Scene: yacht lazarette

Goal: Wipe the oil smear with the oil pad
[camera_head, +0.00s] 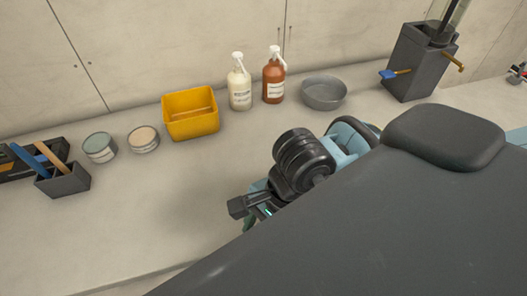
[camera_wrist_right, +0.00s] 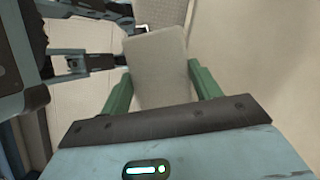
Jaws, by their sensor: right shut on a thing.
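The oil pad (camera_wrist_right: 157,50), a pale grey-beige slab, is held between the two green fingers of my right gripper (camera_wrist_right: 160,76). My right gripper is shut on it, and the pad points away from the wrist. In the head view only a small bit of green shows below the dark end of an arm near the counter's front, mostly hidden by my own body. Dark and teal parts of my other arm show at the left of the right wrist view; whether its gripper is open is unclear. I cannot make out the oil smear in either view.
The counter's front left is clear.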

